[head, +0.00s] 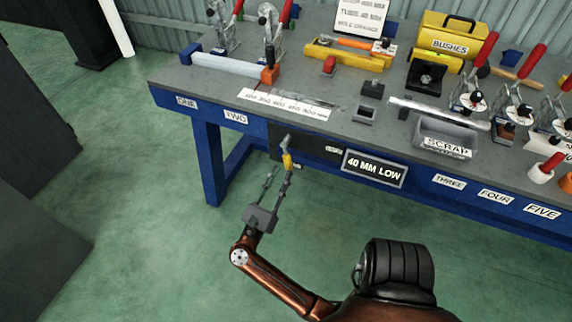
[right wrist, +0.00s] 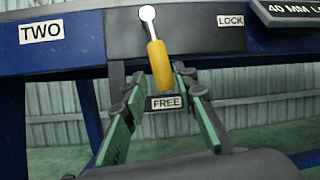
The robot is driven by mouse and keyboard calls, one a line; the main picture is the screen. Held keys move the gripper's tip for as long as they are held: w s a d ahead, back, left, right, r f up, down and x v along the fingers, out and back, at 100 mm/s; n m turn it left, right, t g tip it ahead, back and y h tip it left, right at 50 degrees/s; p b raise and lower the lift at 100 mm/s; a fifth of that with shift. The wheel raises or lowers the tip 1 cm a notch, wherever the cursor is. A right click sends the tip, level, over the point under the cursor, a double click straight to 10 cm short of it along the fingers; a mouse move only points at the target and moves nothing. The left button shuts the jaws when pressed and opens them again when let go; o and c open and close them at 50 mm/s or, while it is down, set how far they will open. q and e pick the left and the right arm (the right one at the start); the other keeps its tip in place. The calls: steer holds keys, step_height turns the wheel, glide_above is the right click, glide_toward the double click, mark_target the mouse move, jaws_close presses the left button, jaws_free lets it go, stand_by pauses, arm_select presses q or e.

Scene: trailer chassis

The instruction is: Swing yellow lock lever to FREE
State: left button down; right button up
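The yellow lock lever (head: 287,160) hangs from a pale pivot on the dark panel at the bench's front edge. In the right wrist view the yellow lever (right wrist: 160,66) points down, tilted slightly right, toward the FREE label (right wrist: 167,102). The LOCK label (right wrist: 230,20) is to the right of the pivot. My right gripper (head: 280,171) is open in front of the panel. In the right wrist view its green-padded fingers stand apart, and the lever's lower end appears between their tips. I cannot tell whether they touch it. My left gripper is not in view.
The 40 MM LOW display (head: 374,168) is on the bench front right of the lever. The workbench (head: 225,92) carries several toggle clamps, a SCRAP tray (head: 443,137) and a yellow BUSHES box (head: 450,37).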

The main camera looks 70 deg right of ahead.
steer(key=v, duration=0.6)
steer(key=shift+a, duration=0.2)
